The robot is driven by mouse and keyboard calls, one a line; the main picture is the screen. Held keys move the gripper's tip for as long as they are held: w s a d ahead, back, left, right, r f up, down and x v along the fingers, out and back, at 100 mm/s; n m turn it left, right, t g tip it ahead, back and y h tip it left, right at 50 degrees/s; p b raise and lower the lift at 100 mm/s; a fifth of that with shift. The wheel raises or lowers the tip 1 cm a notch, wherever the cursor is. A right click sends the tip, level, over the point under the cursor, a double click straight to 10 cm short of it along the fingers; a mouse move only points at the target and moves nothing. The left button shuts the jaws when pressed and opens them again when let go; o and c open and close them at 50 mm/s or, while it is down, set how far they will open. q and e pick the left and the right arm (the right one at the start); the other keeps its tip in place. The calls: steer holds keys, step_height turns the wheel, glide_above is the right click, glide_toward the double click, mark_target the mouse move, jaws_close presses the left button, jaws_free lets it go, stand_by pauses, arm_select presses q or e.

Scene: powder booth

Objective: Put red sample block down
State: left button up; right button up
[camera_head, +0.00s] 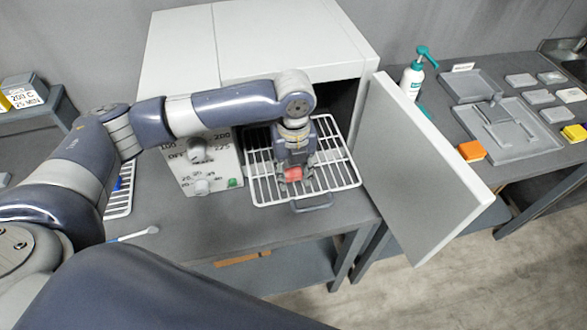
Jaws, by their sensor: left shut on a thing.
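The red sample block (293,174) is between the fingers of my left gripper (292,172), which is shut on it. The gripper points down over the white wire rack (335,179), which sticks out of the open oven (285,45). The block is at or just above the bars; I cannot tell whether it touches them. The gripper hides the block's upper part. My right gripper is not in view.
The oven door (420,165) stands open on the right, close to the rack. An orange block (471,151), a grey tray (511,150), several grey blocks and a pump bottle (412,80) are on the right bench. A second rack (118,203) lies left of the oven.

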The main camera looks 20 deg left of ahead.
mark_target(294, 176)
arm_select(q)
steer(key=shift+f, duration=0.1)
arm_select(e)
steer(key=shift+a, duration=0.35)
arm_select(q)
steer(key=o, duration=1.1)
steer(key=shift+f, duration=0.1)
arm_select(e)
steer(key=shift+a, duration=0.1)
arm_select(q)
step_height(294, 176, up, 12)
steer(key=b, duration=0.3)
steer(key=shift+r, duration=0.2)
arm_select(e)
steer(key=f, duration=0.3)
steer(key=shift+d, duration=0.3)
